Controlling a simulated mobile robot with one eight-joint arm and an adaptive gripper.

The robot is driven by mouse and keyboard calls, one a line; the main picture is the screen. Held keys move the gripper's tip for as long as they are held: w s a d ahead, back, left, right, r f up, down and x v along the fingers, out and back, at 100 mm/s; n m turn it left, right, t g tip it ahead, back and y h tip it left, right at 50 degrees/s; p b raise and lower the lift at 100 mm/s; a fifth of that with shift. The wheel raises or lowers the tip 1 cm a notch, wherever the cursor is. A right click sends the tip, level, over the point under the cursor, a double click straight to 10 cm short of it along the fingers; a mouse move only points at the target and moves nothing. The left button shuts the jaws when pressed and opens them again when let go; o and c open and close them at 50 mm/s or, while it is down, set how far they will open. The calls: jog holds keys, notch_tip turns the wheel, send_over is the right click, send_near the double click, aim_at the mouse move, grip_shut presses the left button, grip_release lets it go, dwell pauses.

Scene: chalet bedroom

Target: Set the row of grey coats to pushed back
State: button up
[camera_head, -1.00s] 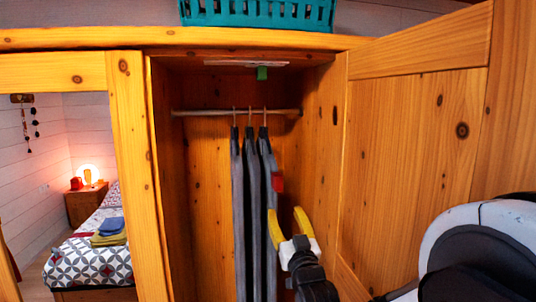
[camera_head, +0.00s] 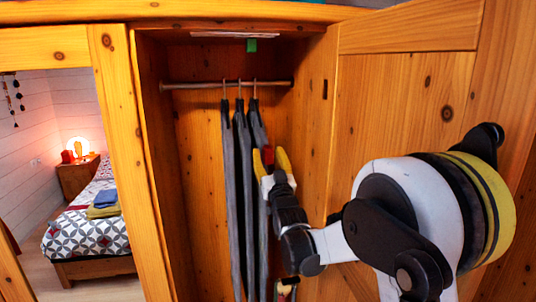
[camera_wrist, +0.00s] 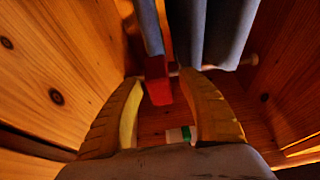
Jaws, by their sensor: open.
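Several long grey coats (camera_head: 243,190) hang side by side from a rod (camera_head: 180,86) inside the open wooden wardrobe, right of its middle. A red piece (camera_head: 267,155) is at the rightmost coat. My gripper (camera_head: 269,161), with yellow fingers, is open beside that coat and partly covers it. In the wrist view, the red piece (camera_wrist: 159,90) lies between the spread fingers, and the grey coats (camera_wrist: 215,30) are at the top. I cannot tell whether a finger touches the red piece or the coat.
The wardrobe's open door (camera_head: 400,120) stands at the right, behind my arm. A wooden side wall (camera_head: 310,150) is close right of my gripper. Left of the coats, the wardrobe is empty. A bed (camera_head: 85,235) shows at the left.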

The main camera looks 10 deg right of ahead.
grip_shut()
